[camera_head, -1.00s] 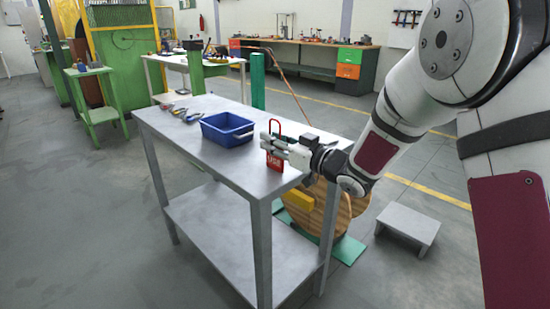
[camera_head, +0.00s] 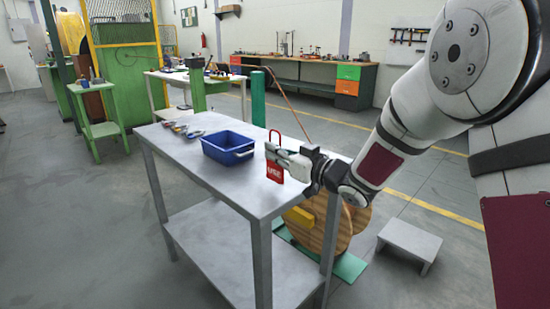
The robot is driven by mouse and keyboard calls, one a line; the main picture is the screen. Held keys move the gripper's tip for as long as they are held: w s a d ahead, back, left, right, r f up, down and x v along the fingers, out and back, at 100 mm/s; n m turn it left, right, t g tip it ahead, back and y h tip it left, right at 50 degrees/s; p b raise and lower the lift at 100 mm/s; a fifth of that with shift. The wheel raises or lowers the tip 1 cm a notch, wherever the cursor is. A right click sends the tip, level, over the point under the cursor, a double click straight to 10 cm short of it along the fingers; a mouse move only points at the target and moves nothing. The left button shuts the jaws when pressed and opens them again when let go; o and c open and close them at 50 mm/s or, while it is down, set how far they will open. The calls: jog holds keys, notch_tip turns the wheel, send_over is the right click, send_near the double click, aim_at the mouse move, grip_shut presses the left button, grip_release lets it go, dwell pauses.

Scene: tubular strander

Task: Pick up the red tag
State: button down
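The red tag (camera_head: 274,171) has white lettering and a red loop at its top. It stands upright over the near right part of the grey metal table (camera_head: 185,160). My gripper (camera_head: 272,155) reaches in from the right, with its fingers across the upper part of the tag, and appears shut on it. The tag's lower edge is near the tabletop; I cannot tell for sure whether it touches. The fingers hide part of the tag.
A blue bin (camera_head: 228,147) stands on the table just left of the tag. Several hand tools (camera_head: 185,130) lie at the table's far left. A wooden reel (camera_head: 325,222) and a low grey step (camera_head: 409,243) stand on the floor to the right.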

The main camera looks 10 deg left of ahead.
jog(key=shift+r, duration=0.85)
jog(key=s+d+p, duration=0.2)
jog(key=s+d, duration=0.2)
jog(key=s, duration=1.1)
jog(key=shift+s+r, duration=0.25)
jog(key=shift+r, duration=0.2)
jog(key=shift+d, duration=0.1)
